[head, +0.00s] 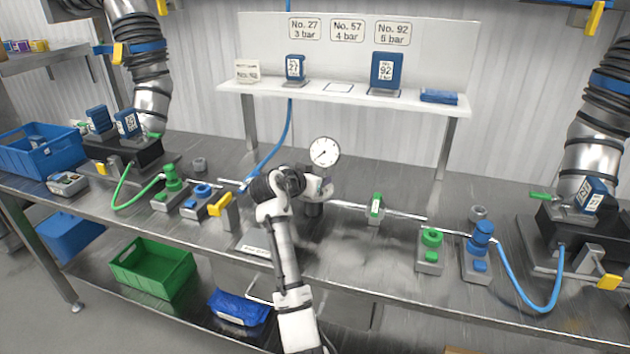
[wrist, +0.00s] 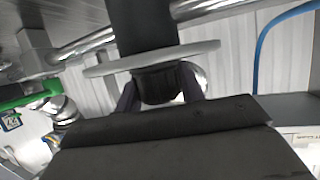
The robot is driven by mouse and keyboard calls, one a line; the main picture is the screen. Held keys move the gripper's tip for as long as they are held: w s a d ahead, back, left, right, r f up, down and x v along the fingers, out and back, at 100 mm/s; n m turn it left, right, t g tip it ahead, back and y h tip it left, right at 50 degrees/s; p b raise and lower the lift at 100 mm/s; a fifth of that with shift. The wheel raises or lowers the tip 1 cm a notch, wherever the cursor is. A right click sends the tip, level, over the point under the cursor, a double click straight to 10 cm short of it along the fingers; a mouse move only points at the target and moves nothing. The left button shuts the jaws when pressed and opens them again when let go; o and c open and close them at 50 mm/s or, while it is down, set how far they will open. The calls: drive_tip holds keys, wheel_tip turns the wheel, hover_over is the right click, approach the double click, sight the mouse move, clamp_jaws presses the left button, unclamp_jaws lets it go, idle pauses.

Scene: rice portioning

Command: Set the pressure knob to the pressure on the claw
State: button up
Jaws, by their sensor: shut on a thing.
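My gripper (head: 318,188) is at the regulator below the round white pressure gauge (head: 324,152). In the wrist view my gripper (wrist: 160,90) is shut on the dark pressure knob (wrist: 158,88), with a finger on each side. A grey disc (wrist: 150,58) and a dark body (wrist: 145,25) sit just beyond the knob. In the head view my arm hides most of the knob. The gauge has a dark needle; its reading is too small to tell. A blue claw (head: 592,195) is on the right machine; its number is not readable.
Signs on the wall (head: 347,30) pair No. 27 with 3 bar, No. 57 with 4 bar and No. 92 with 5 bar. Blue claws 27 (head: 295,68) and 92 (head: 387,70) stand on the shelf (head: 420,100). The outlined place between them is empty.

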drive_tip(key=m+g+h+b, duration=0.1)
drive_tip(key=m+g+h, duration=0.1)
drive_tip(key=m+g+h+b, duration=0.1)
drive_tip(key=m+g, duration=0.1)
drive_tip(key=shift+s+d+f+m+h, duration=0.15)
drive_tip(key=shift+m+h, duration=0.15)
drive_tip(key=shift+h, duration=0.1)
drive_tip(key=shift+s+d+m+g+h+b, duration=0.15)
drive_tip(key=shift+m+g+h+b, duration=0.35)
drive_tip(key=shift+m+g, duration=0.4)
drive_tip(key=shift+s+m+g+h+b, duration=0.1)
drive_tip(key=shift+m+g+h+b, duration=0.35)
drive_tip(key=shift+m+g, duration=0.45)
drive_tip(key=o, duration=1)
drive_tip(key=shift+c, duration=0.2)
wheel_tip(320, 180, up, 20)
drive_tip(key=b, duration=0.1)
